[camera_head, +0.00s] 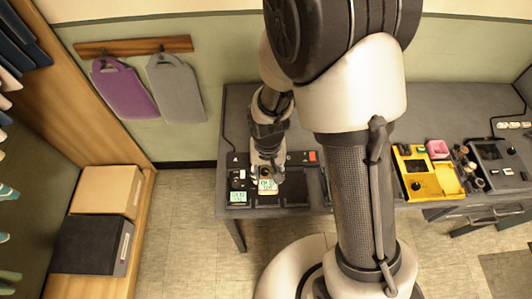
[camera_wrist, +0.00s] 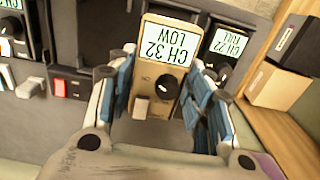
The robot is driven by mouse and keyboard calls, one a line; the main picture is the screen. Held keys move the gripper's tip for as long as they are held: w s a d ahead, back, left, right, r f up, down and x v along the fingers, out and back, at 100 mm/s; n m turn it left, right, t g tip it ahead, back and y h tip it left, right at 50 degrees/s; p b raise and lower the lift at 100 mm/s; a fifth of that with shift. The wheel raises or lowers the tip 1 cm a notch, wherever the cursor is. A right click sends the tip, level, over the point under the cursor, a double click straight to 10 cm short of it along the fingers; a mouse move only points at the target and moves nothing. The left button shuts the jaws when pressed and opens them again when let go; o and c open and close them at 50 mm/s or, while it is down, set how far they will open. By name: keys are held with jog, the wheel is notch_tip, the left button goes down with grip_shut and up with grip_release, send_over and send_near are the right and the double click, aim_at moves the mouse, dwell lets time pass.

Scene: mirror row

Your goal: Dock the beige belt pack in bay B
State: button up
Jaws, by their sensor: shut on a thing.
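The beige belt pack (camera_wrist: 157,75) shows a lit display reading CH 32 LOW in the wrist view, with a dark knob and a pale switch below it. My gripper (camera_wrist: 158,95) is shut on it, with blue-padded fingers along both sides. In the head view the beige pack (camera_head: 267,186) is at the second bay from the left of the dark dock (camera_head: 297,158), beneath my gripper (camera_head: 267,174). I cannot tell whether it is seated or just above. Bay letters are not legible.
A yellow tray (camera_head: 425,176) and another dark unit (camera_head: 497,164) lie further right on the grey bench. Boxes (camera_head: 105,190) stand on the left shelf.

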jog(key=shift+s+f+b, duration=0.25)
jog(key=shift+f+b, duration=0.3)
jog(key=shift+f, duration=0.1)
jog(key=shift+f+b, duration=1.4)
jog(key=shift+f, duration=0.45)
jog(key=shift+f+b, duration=0.9)
jog(key=shift+f, duration=0.2)
jog(key=o, duration=1.2)
jog(key=shift+o, duration=0.2)
notch_tip(320, 180, up, 11)
jog(key=shift+w+f, duration=0.1)
jog(key=shift+r, duration=0.65)
